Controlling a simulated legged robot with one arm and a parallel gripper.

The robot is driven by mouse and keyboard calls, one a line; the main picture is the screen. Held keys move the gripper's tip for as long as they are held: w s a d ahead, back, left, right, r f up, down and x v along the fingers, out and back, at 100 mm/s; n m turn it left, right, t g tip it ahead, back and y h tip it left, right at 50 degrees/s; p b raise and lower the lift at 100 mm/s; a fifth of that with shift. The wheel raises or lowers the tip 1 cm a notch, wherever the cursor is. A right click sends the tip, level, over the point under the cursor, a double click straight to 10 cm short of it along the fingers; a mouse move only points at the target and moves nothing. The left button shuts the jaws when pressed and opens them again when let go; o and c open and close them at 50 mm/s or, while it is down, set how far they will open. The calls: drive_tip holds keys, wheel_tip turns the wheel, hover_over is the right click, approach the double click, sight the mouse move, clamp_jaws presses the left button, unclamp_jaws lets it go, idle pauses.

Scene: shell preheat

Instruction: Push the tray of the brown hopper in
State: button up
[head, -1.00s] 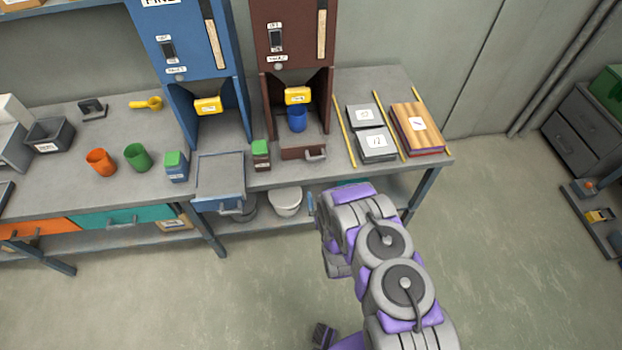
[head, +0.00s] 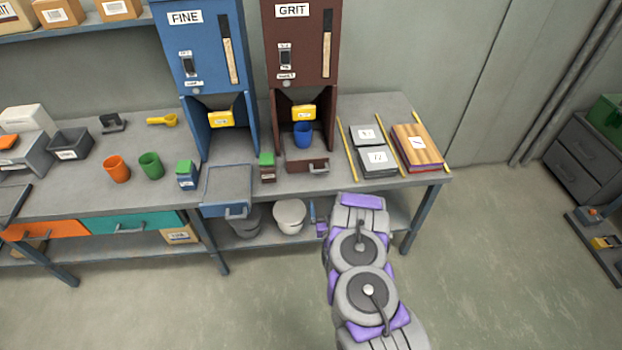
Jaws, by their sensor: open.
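The brown hopper (head: 301,50), labelled GRIT, stands on the bench. Its tray (head: 296,166) has a brown front with a grey handle (head: 318,167). The tray front sits at the hopper's foot, a little forward of its side walls; how far it is out is hard to tell. A blue cup (head: 303,136) stands upright under the yellow spout piece (head: 303,112), behind the tray front. My arm reaches up from the bottom, in front of the bench and below the tray. My gripper's jaws are hidden behind my arm links.
The blue FINE hopper's tray (head: 228,187) sticks out past the bench edge on the left. A small green-topped brown box (head: 267,168) stands just left of the brown tray. Grey plates (head: 375,157) and a yellow strip (head: 346,145) lie to its right. Floor in front is clear.

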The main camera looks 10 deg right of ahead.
sight(320, 172)
drive_tip(key=w+b, duration=0.3)
drive_tip(key=w, duration=1.2)
drive_tip(key=shift+w+d, duration=0.1)
drive_tip(key=shift+w, duration=0.1)
drive_tip(key=shift+c, duration=0.3)
drive_tip(key=c, duration=1.3)
drive_tip(key=shift+w+b, duration=0.15)
drive_tip(key=shift+b, duration=0.15)
drive_tip(key=shift+c, duration=0.2)
